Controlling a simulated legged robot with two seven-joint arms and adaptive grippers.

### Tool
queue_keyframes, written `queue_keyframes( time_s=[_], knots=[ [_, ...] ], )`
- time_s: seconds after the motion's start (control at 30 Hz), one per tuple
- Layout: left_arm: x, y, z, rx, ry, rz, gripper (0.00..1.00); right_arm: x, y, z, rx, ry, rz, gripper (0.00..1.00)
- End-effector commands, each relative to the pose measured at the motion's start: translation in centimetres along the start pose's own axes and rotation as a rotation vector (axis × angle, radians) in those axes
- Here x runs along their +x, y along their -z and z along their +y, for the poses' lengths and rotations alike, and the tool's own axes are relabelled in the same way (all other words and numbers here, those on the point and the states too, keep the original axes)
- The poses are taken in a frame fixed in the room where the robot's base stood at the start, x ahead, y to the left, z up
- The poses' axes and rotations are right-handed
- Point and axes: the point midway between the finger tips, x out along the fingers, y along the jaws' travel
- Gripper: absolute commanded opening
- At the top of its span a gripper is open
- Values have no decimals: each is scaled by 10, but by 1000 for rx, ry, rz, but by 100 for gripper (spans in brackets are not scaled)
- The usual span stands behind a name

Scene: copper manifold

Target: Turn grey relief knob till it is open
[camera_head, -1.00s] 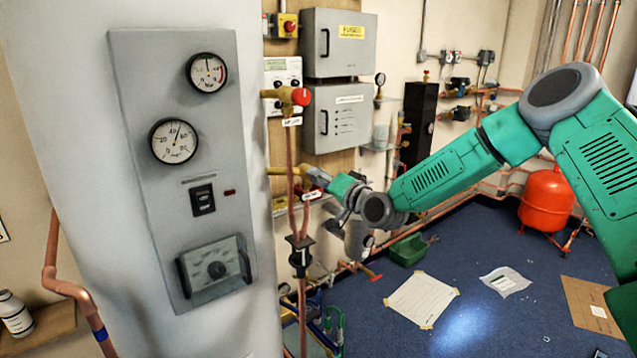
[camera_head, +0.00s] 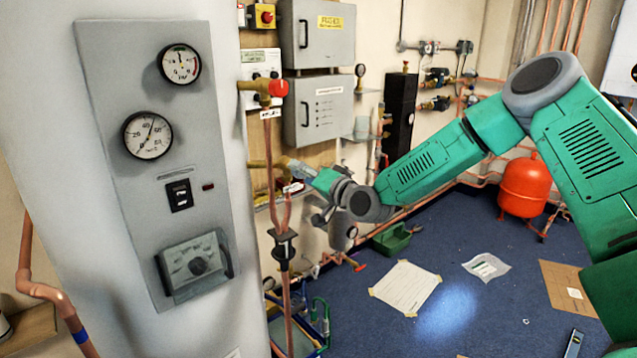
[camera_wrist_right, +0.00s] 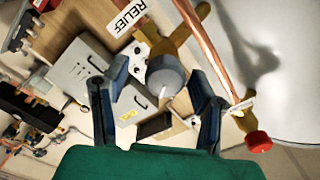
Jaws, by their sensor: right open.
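The grey relief knob (camera_wrist_right: 167,77) shows in the right wrist view on a brass valve body (camera_wrist_right: 180,35). It is round, with a small white mark at its lower edge. A white label reading RELIEF (camera_wrist_right: 127,15) is beside the valve. My right gripper (camera_wrist_right: 158,88) is open, with one dark finger on each side of the knob; I cannot tell if either touches it. My left gripper is not in view.
A red-handled valve (camera_head: 277,88) sits higher on the same pipework and also shows in the wrist view (camera_wrist_right: 258,142). A white column with a grey gauge panel (camera_head: 150,230) stands close on the left. Grey boxes (camera_head: 317,112) are on the wall behind.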

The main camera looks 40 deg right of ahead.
Motion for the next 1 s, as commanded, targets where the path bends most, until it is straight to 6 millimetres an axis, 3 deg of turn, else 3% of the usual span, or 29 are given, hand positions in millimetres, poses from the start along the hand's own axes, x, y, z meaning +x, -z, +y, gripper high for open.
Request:
queue_keyframes(
  time_s=[0.3, 0.5, 0.67, 1.0],
  knots=[
    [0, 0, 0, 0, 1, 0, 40, -67, 1, 3, 9, -1, 0, 53],
    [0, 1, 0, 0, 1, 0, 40, -97, 1, 5, 6, -3, -1, 53],
    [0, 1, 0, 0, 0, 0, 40, -107, 0, 5, 5, -4, -2, 53],
    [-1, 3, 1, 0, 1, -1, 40, -108, -1, 5, -11, -6, -3, 53]
  ],
)
